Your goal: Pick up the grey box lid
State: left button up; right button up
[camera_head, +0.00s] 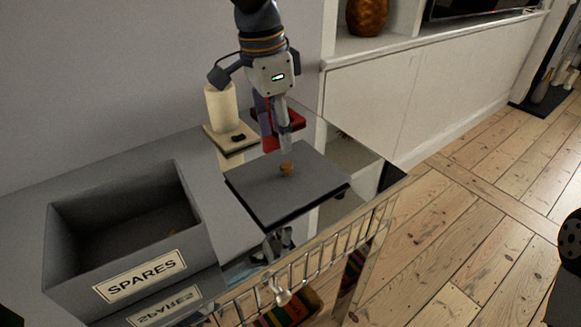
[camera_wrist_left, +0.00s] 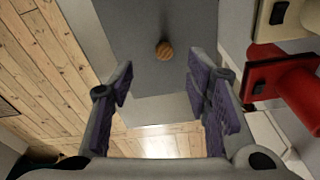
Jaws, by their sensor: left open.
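The grey box lid (camera_head: 270,195) is a flat dark-edged slab with a small round wooden knob (camera_head: 287,168). It lies to the right of the open grey box (camera_head: 190,240) labelled SPARES. In the left wrist view the lid (camera_wrist_left: 190,20) and knob (camera_wrist_left: 165,50) show ahead of the fingers. My left gripper (camera_head: 281,146) points down above the lid near the knob. Its fingers (camera_wrist_left: 160,84) are open, with nothing between them. The knob is beyond the fingertips. My right gripper is not in view.
A red object (camera_head: 292,120) and a cream cylinder on a stand (camera_head: 222,110) stand behind the lid; both are close to the gripper. A metal rail (camera_head: 310,258) runs along the front. Bare floorboards (camera_head: 470,230) lie open at the right.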

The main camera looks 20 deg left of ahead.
aim_at(286, 165)
pick_arm(q)
jog(key=f, duration=0.2)
jog(key=w+f, duration=0.1)
jog(key=f, duration=0.5)
jog(key=shift+w+d+f, duration=0.1)
jog(key=shift+w+d, duration=0.2)
jog(key=shift+d, duration=0.1)
grip_shut()
